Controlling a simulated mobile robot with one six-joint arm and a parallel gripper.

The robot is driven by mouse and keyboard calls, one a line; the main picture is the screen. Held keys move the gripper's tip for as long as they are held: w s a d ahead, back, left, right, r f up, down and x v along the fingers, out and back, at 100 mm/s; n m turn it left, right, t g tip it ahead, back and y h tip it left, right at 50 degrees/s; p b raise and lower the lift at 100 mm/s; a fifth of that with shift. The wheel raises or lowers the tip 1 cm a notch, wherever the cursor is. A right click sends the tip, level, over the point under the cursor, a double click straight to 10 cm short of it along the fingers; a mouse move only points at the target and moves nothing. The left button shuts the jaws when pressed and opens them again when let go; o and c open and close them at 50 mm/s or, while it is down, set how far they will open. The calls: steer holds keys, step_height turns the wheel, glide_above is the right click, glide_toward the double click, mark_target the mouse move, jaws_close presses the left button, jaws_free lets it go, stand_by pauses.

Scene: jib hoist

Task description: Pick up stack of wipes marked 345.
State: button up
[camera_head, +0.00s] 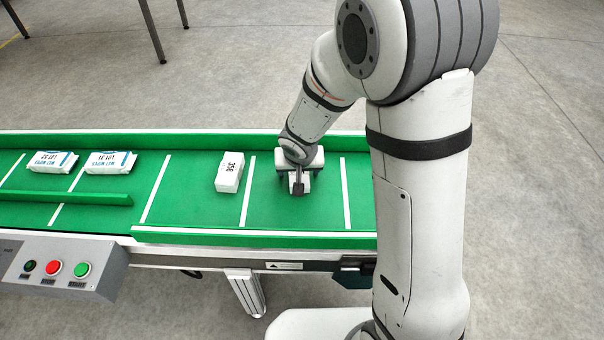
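My gripper (299,188) points down over the green conveyor belt, between two white cross lines. A white object (307,181) shows partly beneath and between its dark fingers. The gripper hides most of it, and no marking on it can be read. I cannot tell whether the fingers are closed on it. To the left, a white stack (229,173) stands alone on the belt, apart from the gripper. Its top print is sideways and looks like 358, but is small. No marking 345 is readable.
Two white-and-blue wipes packs (110,162) (53,162) lie at the belt's left. A green divider rail (70,198) runs in front of them. Green side rails border the belt (190,205). A control box (62,267) with buttons is at front left.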

steer(key=shift+c, duration=0.4)
steer(key=c, duration=1)
steer(key=shift+r, duration=0.1)
